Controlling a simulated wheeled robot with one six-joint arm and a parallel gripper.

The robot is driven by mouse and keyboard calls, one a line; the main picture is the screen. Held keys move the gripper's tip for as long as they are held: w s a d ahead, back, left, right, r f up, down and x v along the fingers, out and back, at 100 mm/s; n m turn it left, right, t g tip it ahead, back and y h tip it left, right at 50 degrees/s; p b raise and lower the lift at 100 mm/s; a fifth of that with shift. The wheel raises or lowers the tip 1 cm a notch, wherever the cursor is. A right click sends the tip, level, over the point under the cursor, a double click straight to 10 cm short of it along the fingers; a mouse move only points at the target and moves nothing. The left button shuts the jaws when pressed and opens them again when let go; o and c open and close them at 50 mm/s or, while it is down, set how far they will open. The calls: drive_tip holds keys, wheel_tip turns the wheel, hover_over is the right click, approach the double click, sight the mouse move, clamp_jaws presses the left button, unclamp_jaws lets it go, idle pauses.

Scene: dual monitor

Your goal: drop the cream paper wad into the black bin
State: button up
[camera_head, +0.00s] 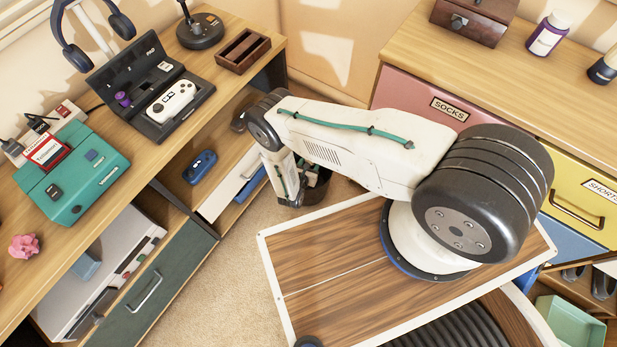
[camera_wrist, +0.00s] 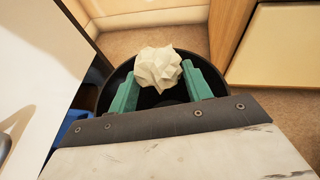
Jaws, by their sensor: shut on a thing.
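The cream paper wad (camera_wrist: 158,68) is a crumpled ball between the green fingertips of my gripper (camera_wrist: 160,84) in the wrist view. My gripper is shut on it. The black bin (camera_wrist: 110,88) lies behind the wad and fingers in the wrist view, its round rim showing around them, so the wad is over the bin's opening. How high the wad is above the rim, I cannot tell. In the head view the black bin (camera_head: 318,190) stands on the carpet, mostly hidden by my arm. The wad is hidden there.
A desk on the left holds a teal console (camera_head: 72,172), a black case with a white controller (camera_head: 172,102) and a pink paper wad (camera_head: 24,246). A dresser with a pink SOCKS drawer (camera_head: 425,100) stands at the right. Carpet (camera_head: 235,265) is clear before the desk.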

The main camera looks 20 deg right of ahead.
drive_tip(key=o, duration=1)
drive_tip(key=v, duration=0.8)
